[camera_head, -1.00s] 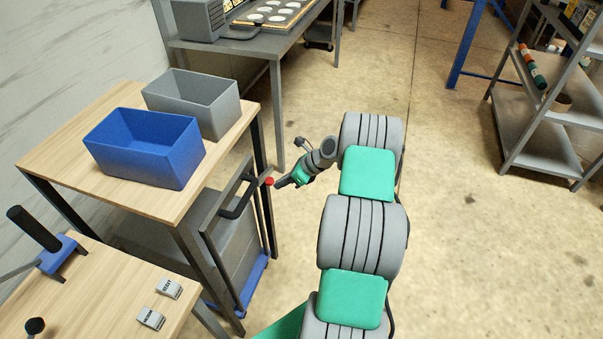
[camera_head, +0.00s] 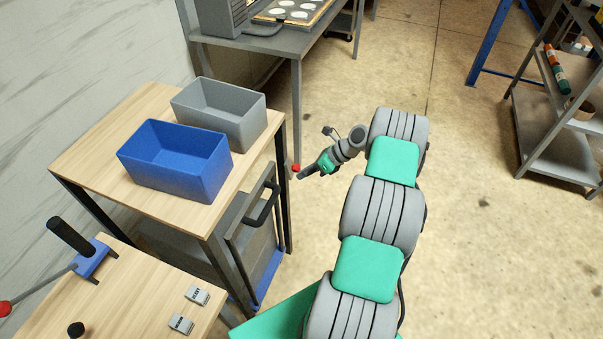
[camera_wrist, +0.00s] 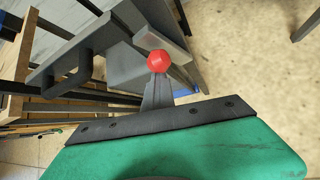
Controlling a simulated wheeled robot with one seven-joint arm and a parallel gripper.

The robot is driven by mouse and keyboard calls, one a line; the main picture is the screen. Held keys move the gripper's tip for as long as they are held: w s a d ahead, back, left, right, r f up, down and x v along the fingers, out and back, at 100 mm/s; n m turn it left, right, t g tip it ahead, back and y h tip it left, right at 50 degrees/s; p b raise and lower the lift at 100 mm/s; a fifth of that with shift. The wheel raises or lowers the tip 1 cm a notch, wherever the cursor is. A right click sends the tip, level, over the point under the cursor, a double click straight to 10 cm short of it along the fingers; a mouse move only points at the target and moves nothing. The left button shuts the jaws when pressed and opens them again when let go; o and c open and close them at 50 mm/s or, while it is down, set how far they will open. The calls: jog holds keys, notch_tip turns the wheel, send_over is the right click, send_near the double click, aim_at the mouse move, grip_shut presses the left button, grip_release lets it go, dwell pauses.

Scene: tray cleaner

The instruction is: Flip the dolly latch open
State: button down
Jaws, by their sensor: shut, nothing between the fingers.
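The latch shows as a red ball knob (camera_head: 296,168) beside the far front leg of the wooden-topped table; the rest of the latch is mostly hidden. The grey dolly (camera_head: 262,245) stands under that table, with a black handle (camera_head: 265,203) and a blue base (camera_head: 270,272). My gripper (camera_head: 303,175) is shut and empty, its tip right at the knob from the right. In the wrist view, the knob (camera_wrist: 158,62) sits just past the tips of my shut gripper (camera_wrist: 157,88). I cannot tell whether they touch.
A blue bin (camera_head: 175,165) and a grey bin (camera_head: 220,112) stand on the wooden table (camera_head: 75,160) above the dolly. A nearer wooden table (camera_head: 120,305) is at lower left. The floor (camera_head: 480,230) to the right is clear up to a grey shelf (camera_head: 560,165).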

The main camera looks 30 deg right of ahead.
jog(key=shift+w+d+r, duration=0.25)
jog(key=shift+d, duration=0.15)
dwell(0.3)
jog(key=s+d+r+b, duration=0.1)
jog(key=s+d, duration=0.4)
jog(key=d, duration=0.2)
jog(key=shift+d+r, duration=0.35)
